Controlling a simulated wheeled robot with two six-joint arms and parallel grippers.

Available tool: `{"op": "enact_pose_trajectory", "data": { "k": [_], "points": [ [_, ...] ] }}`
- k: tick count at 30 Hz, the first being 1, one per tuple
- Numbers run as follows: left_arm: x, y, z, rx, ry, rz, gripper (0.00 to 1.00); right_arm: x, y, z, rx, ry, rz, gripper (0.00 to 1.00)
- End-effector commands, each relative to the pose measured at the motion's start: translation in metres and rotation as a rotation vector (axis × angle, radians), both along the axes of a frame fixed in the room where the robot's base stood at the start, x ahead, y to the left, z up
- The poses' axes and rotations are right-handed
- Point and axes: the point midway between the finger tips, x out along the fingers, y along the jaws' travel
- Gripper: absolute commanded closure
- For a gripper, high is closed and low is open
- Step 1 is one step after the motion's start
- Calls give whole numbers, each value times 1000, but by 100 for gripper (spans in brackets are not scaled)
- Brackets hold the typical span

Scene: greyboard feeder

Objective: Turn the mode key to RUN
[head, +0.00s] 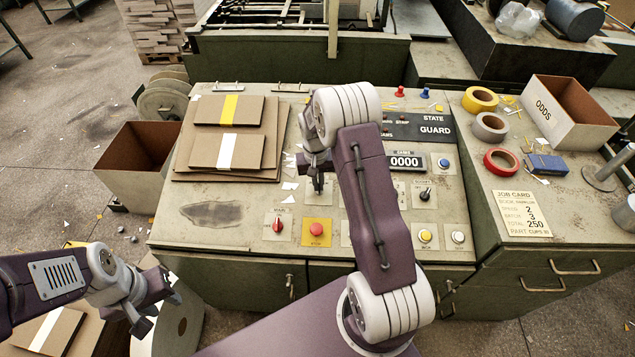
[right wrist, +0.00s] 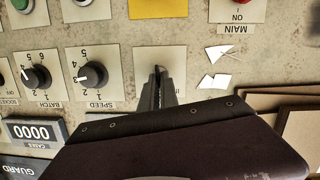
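The mode key's pale plate (right wrist: 147,66) is on the console, among the knobs. The small dark key (right wrist: 158,69) shows at my right fingertips in the right wrist view, mostly hidden by them. My right gripper (right wrist: 157,88) reaches down to the plate with its fingers close together around the key. In the head view the right gripper (head: 318,184) stands over the console's middle, and my forearm covers part of the panel. The key's mark and most plate lettering are hidden. My left gripper (head: 157,312) hangs open and empty left of the console, above the floor.
Beside the key are the speed knob (right wrist: 89,75), batch knob (right wrist: 36,77), red main switch (head: 278,225) and a red stop button (head: 316,229) on yellow. Greyboard sheets (head: 190,137) lie at the left. A job card (head: 521,214) and tape rolls (head: 480,99) lie right.

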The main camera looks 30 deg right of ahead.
Motion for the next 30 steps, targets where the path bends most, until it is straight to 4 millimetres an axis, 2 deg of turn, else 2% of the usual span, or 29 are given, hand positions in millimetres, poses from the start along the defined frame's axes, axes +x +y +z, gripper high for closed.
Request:
{"op": "enact_pose_trajectory", "data": {
  "k": [15, 30],
  "points": [
    [0, 0, 10, 0, 0, 0, 64, -4, -4, 1, 98, -57, -452, 100],
    [0, 0, 14, 0, 0, 0, 64, -6, -6, -1, 149, -89, -686, 100]
  ]
}}
